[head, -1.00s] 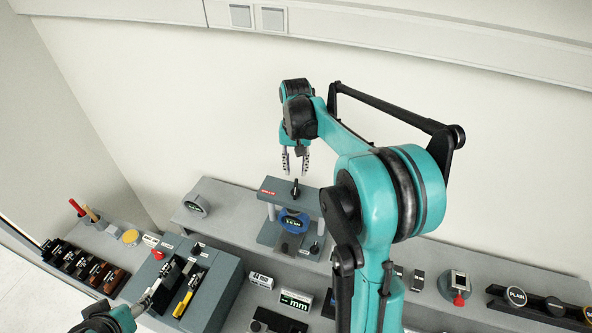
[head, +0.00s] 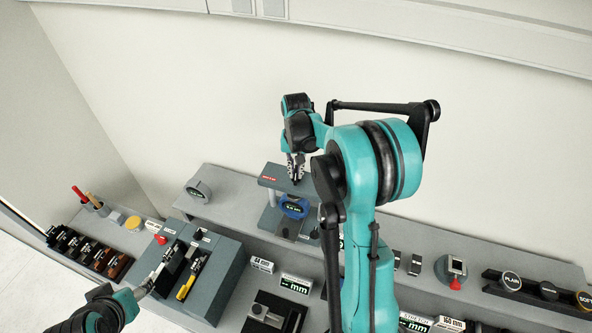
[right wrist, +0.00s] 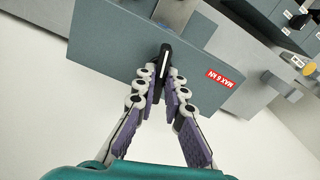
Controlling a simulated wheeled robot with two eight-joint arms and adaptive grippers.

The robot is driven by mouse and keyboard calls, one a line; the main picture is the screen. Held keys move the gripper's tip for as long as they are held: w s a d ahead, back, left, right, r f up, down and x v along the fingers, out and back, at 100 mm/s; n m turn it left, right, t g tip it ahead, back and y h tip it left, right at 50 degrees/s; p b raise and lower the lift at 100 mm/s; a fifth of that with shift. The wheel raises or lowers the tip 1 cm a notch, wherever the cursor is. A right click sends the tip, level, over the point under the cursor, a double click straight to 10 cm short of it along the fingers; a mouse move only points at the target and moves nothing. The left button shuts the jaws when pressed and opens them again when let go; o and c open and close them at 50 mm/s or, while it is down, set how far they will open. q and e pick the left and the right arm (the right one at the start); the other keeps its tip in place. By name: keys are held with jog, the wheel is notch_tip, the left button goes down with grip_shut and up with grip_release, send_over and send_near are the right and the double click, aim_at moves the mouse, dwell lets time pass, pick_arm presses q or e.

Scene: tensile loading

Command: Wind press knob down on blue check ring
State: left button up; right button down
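The press (head: 270,182) is a grey frame with a red label on its top plate, which also shows in the right wrist view (right wrist: 110,60). The press knob (right wrist: 163,62), black with a white line, stands on that plate. My right gripper (right wrist: 163,76) points down at it, its fingers closed in on both sides of the knob; it also shows in the head view (head: 296,170). The blue check ring (head: 294,207), with a small display, stands in the press below the plate. The ring is hidden in the right wrist view. My left gripper (head: 150,285) is at lower left; its opening is unclear.
A grey block with slotted tools (head: 222,265) stands at left, close to my left gripper. A round gauge (head: 198,192) is left of the press. Small signs and a dark tray stand in front. The wall behind is bare.

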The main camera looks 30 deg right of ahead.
dwell(0.4)
jog(key=m+b, duration=0.3)
jog(key=m, duration=0.1)
jog(key=shift+f, duration=0.15)
jog(key=m+b, duration=0.1)
jog(key=m, duration=0.2)
jog(key=shift+m, duration=0.4)
jog(key=shift+m+b, duration=0.7)
jog(key=shift+m, duration=0.7)
jog(key=shift+r, duration=0.2)
jog(key=c, duration=1.6)
grip_release()
